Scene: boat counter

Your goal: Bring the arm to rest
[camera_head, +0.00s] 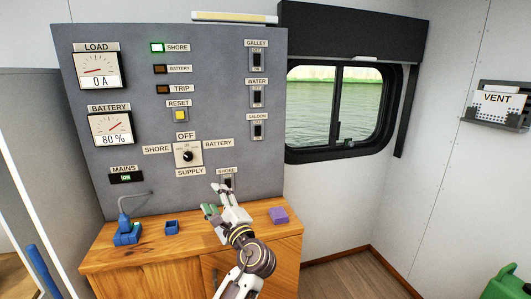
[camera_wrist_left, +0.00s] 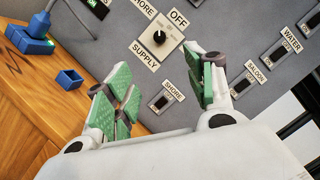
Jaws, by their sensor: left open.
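My left gripper (camera_head: 214,199) is open and empty, raised in front of the lower part of the grey switch panel (camera_head: 215,80). Its green pads stand apart in the left wrist view (camera_wrist_left: 162,88). The shore switch (camera_head: 228,182) is just behind the fingers, and it shows between them in the wrist view (camera_wrist_left: 162,101). The fingers look apart from it, but the exact gap cannot be told. My left arm reaches in from the bottom over the wooden counter (camera_head: 150,258). My right gripper is not in view.
The supply knob (camera_head: 187,156) is above the gripper. A window (camera_head: 340,105) is at right.

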